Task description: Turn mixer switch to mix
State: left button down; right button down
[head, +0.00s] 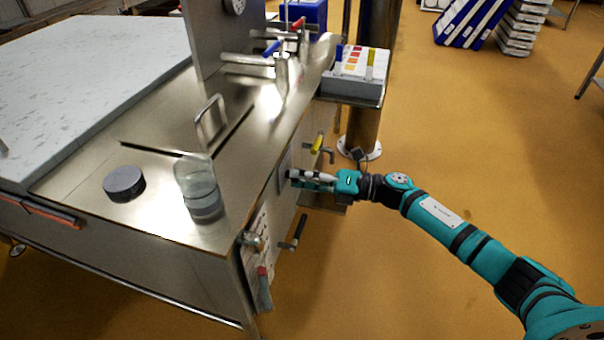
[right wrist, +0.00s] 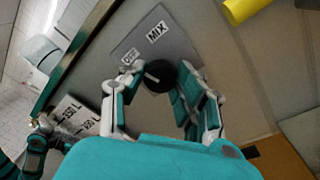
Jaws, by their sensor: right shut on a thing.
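The mixer switch is a round black knob (right wrist: 160,76) on a grey plate (right wrist: 180,42) in the right wrist view. The plate carries an OFF label (right wrist: 130,56) and a MIX label (right wrist: 157,31). The knob's white mark slants to the upper left, on the OFF side rather than toward MIX. My right gripper (right wrist: 158,85) is shut on the knob, with fingers at both sides.
A yellow-handled valve (head: 317,144) and a dark-handled valve (head: 297,234) stick out near my right gripper. A red-handled valve (head: 264,287) is lower down. A glass jar (head: 201,190) and a dark disc (head: 124,183) stand on the steel tabletop (head: 160,215).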

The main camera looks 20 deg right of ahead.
pick_arm(q)
jog(key=s+p+x, duration=0.1)
jog(key=p+x, duration=0.3)
jog(key=x, duration=0.6)
jog(key=shift+s+f+g, duration=0.3)
jog(key=shift+f+g, duration=0.1)
jog(key=shift+f, duration=0.3)
pick_arm(e)
jog(key=shift+m+t, duration=0.6)
jog(key=shift+m, duration=4.5)
pick_arm(q)
jog(key=shift+d, duration=0.1)
pick_arm(e)
jog(key=c, duration=1)
grip_release()
jog(key=shift+o, duration=0.2)
jog(key=v, duration=1.2)
jog(key=shift+f, duration=0.15)
